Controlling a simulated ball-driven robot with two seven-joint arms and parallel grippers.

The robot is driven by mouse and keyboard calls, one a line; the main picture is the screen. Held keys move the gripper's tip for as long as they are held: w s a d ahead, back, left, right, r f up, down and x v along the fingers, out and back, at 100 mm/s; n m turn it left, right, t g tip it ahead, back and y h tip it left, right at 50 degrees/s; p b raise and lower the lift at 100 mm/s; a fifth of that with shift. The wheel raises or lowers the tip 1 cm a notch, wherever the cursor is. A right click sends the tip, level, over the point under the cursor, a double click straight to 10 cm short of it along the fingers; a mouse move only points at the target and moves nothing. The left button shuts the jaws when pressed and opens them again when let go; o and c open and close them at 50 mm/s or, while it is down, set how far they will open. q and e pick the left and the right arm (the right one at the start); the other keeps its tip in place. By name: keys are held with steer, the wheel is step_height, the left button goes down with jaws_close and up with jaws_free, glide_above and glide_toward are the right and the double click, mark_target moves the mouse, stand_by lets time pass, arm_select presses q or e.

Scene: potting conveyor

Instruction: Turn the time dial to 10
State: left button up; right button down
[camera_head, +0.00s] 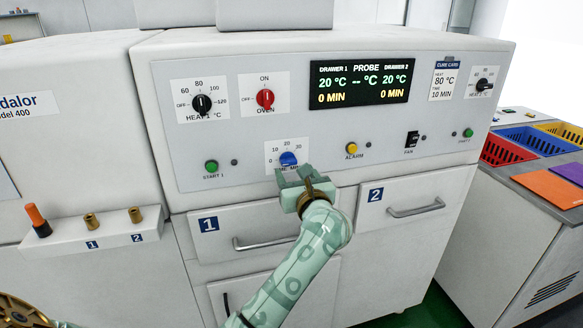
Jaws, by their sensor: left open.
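The time dial (288,158) is a small blue knob on a white plate marked 0, 10, 20 and 30, low on the oven's grey front panel. Its pointer is too small to read surely. My left gripper (290,175) is open just below and in front of the dial. Its fingers cover the bottom of the dial's plate and part of the label. I cannot tell whether the fingers touch the knob. My right gripper is not in view.
The black heat knob (202,104), red oven knob (265,98), green start 1 button (211,167) and yellow alarm button (351,148) surround the dial. The display (359,81) reads 20 °C and 0 MIN for both drawers. Drawer handles (266,243) stick out below.

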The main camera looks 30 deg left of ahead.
mark_target(290, 164)
arm_select(q)
steer(key=x, duration=0.4)
steer(key=shift+w+a+b, duration=0.1)
steer(key=shift+b, duration=0.2)
steer(key=shift+w+a, duration=0.25)
steer(key=shift+a, duration=0.05)
steer(key=c, duration=1)
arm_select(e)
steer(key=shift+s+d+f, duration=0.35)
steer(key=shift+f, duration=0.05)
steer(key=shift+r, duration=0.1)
arm_select(q)
steer(key=shift+r+m+p, duration=0.25)
steer(key=shift+m+p, duration=0.85)
steer(key=shift+p, duration=0.15)
steer(key=m+p, duration=0.3)
steer(key=shift+d+f+m+p, duration=0.1)
steer(key=shift+f+m+p, duration=0.05)
steer(key=shift+m+p, duration=0.7)
steer(key=shift+f+m+p, duration=0.1)
steer(key=shift+m+p, duration=0.65)
steer(key=shift+m, duration=0.2)
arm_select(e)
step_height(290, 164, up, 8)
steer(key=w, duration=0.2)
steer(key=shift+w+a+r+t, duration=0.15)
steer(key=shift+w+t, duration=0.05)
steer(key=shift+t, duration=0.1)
